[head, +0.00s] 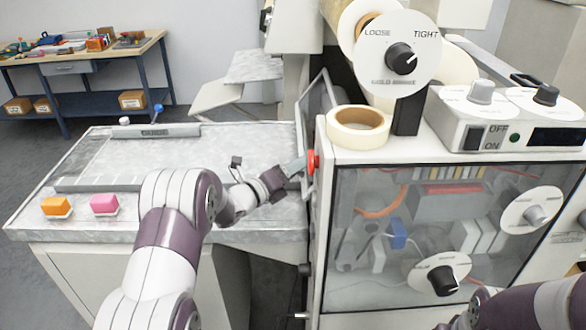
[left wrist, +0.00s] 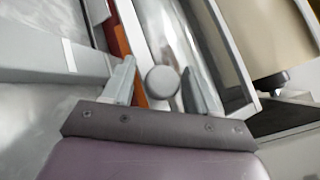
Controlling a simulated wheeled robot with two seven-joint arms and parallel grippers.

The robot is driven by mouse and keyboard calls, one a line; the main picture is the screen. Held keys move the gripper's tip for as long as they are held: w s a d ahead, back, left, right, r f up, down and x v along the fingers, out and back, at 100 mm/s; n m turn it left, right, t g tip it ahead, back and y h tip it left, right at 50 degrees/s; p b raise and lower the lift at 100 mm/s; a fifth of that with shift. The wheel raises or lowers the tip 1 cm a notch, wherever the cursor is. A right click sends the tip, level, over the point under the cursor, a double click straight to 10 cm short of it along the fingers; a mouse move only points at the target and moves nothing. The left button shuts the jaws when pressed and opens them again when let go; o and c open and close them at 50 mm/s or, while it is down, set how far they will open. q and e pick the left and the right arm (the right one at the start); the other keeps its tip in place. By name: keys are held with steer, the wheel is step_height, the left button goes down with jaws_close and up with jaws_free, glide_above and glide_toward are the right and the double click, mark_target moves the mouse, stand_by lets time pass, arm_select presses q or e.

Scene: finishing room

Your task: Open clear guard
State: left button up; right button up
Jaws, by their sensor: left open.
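My left gripper (head: 300,166) is at the machine's left edge, just below that panel and beside a red button (head: 313,161). In the left wrist view the left gripper's fingers (left wrist: 160,92) are apart. A grey round knob (left wrist: 162,82) lies between them, with gaps visible on both sides. I cannot tell how the knob joins the panel. My right arm shows at the bottom right; its gripper is out of view.
The machine cabinet (head: 345,240) fills the right side, with a tape roll (head: 358,127) and a control box (head: 500,118) on top. The grey worktable (head: 130,215) at left holds an orange block (head: 56,207) and a pink block (head: 104,204). Its middle is mostly clear.

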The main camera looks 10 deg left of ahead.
arm_select(q)
jaws_close()
steer(key=shift+s+a+r+m+g+p, duration=0.15)
steer(key=shift+a+r+m+p, duration=0.1)
steer(key=shift+r, duration=0.25)
steer(key=shift+w+a+r+m+g+p, duration=0.15)
steer(key=shift+a+r, duration=0.1)
steer(key=shift+r, duration=0.25)
step_height(320, 180, up, 18)
steer(key=m+g+y+p, duration=0.4)
steer(key=m+y+p, duration=0.1)
steer(key=p, duration=1.4)
steer(key=shift+s+a+f+g+y+p, duration=0.15)
steer(key=shift+s+a+g+y+p, duration=0.2)
steer(key=shift+y, duration=0.25)
jaws_free()
steer(key=shift+w, duration=0.1)
steer(key=shift+d+f, duration=0.1)
steer(key=shift+d, duration=0.05)
